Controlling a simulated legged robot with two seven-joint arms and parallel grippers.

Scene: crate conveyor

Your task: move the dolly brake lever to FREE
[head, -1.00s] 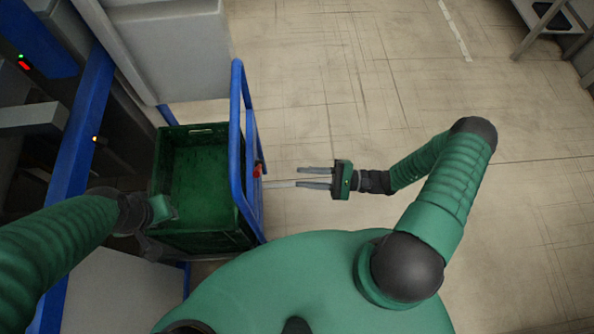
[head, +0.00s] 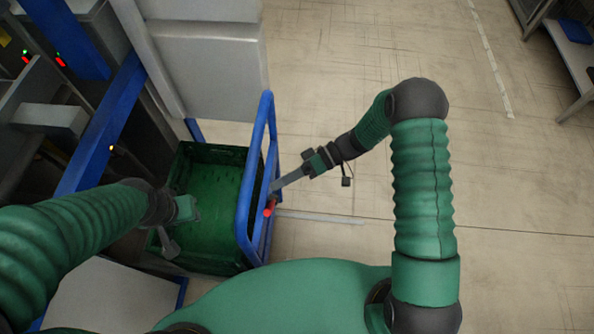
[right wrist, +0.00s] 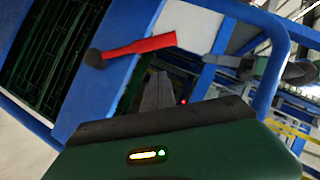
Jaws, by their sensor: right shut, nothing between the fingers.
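The brake lever is a red handle (head: 269,208) on the right side of the blue dolly frame (head: 246,190). In the right wrist view the red lever (right wrist: 138,48) runs from a dark round pivot at its left end, tilted slightly up to the right, on a blue panel. My right gripper (head: 274,187) is shut and empty, its fingertips close to the frame just above the lever. In the right wrist view its fingers (right wrist: 157,85) lie below the lever; contact is not clear. My left gripper (head: 172,232) is at the green crate's left side; its jaws are unclear.
The green crate (head: 208,150) stands on the dolly, behind the blue handle bars, and looks empty. Blue beams (head: 103,125) and grey machinery (head: 45,118) stand at the left. A grey panel (head: 210,70) rises behind.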

